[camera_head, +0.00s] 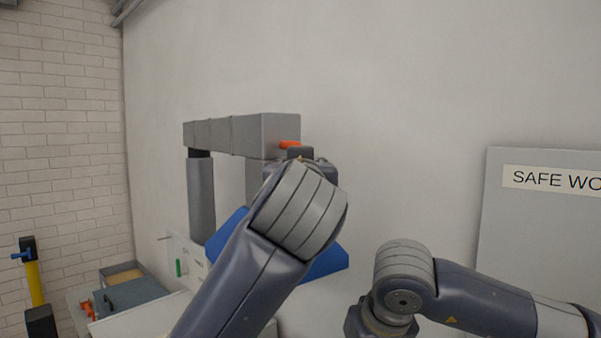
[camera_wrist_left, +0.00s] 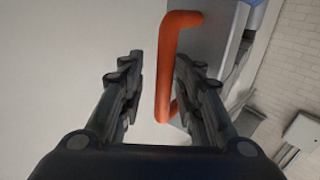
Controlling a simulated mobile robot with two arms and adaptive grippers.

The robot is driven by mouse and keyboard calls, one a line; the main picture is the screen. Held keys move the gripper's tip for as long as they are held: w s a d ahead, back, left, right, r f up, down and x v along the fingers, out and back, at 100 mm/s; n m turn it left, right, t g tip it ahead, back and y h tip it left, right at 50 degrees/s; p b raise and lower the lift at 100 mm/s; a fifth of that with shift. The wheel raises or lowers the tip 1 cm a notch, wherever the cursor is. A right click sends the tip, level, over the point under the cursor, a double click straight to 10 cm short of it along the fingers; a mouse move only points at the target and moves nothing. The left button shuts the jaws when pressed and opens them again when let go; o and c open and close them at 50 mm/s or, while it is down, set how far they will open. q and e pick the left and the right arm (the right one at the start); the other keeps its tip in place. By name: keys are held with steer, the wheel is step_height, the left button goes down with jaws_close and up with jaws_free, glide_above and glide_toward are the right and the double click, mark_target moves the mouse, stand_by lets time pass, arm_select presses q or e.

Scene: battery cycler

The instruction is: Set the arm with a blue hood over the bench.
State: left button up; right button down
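The grey jointed arm (camera_head: 224,133) stands out from the wall in the head view. Its blue hood (camera_head: 325,264) hangs below, largely hidden behind my left arm. An orange handle (camera_head: 289,144) shows at the grey arm's end. In the left wrist view the orange handle (camera_wrist_left: 167,65) runs lengthwise between the fingers of my left gripper (camera_wrist_left: 158,80). The gripper is open, with a clear gap on the handle's left; I cannot tell whether the right finger touches it. In the head view my left arm hides most of this gripper. My right gripper is out of view.
A bench (camera_head: 140,318) with a dark-lidded box and a tray lies at the lower left, partly hidden by my left arm. A yellow post (camera_head: 35,284) stands by the brick wall. A grey sign board (camera_head: 495,215) is on the right wall. My right arm is bent at the lower right.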

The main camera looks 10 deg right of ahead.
arm_select(q)
steer(key=shift+r, duration=0.1)
steer(key=shift+s+a, duration=0.15)
steer(key=shift+s, duration=0.05)
steer(key=v, duration=1.1)
steer(key=shift+s, duration=0.3)
